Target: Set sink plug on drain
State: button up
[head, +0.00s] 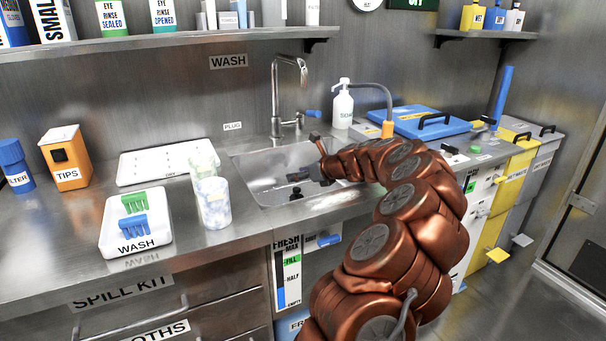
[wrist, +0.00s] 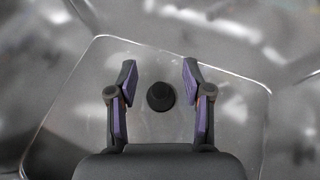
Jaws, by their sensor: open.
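The sink plug, a small black round piece with a raised knob, shows in the wrist view (wrist: 160,96) between my two fingers, with a gap on each side. In the head view a small dark piece (head: 295,193) on the floor of the steel sink (head: 262,186) looks like the same plug. My gripper (head: 300,176) is open and empty, pointing down over the sink basin; its purple-padded fingers also show in the wrist view (wrist: 156,85). I see no drain opening, so I cannot tell whether the plug sits on it.
A chrome faucet (head: 290,95) rises behind the sink, with a soap bottle (head: 343,108) to its right. A cloudy beaker (head: 213,204) stands near the sink's left edge, beside a white wash tray (head: 120,245). A blue case (head: 418,121) lies on the right counter.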

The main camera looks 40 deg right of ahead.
jog(key=shift+r, duration=0.15)
jog(key=shift+r+b, duration=0.35)
jog(key=shift+b, duration=0.2)
jog(key=p+v, duration=0.3)
jog(key=v, duration=0.9)
jog(key=shift+w+r, duration=0.1)
